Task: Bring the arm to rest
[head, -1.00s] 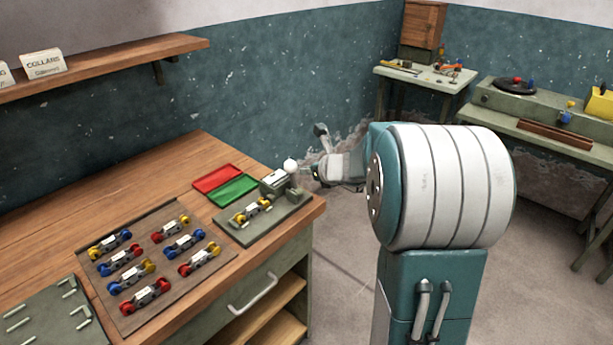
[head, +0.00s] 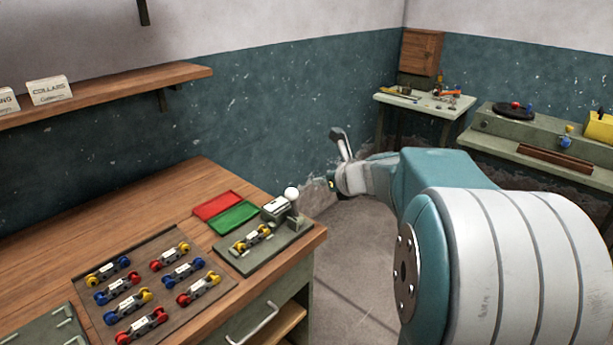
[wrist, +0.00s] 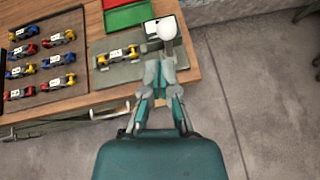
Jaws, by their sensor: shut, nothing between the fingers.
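My arm reaches from the lower right of the head view toward the bench's right end. My gripper (head: 326,184) is small and partly hidden there, just right of the bench corner. In the wrist view my gripper (wrist: 160,68) points toward the fixture with its fingers together and nothing between them. The fixture plate (head: 238,262) carries a white-knobbed lever (head: 291,194) and one assembly with yellow ends (head: 251,238). In the wrist view the white knob (wrist: 167,28) lies just beyond the fingertips; I cannot tell the gap between them.
A brown tray (head: 100,320) holds several assemblies with red, blue and yellow ends. A red tray (head: 217,205) and a green tray (head: 234,217) lie behind the fixture. Side benches (head: 425,103) stand at the far right. Floor (head: 345,275) is open right of the bench.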

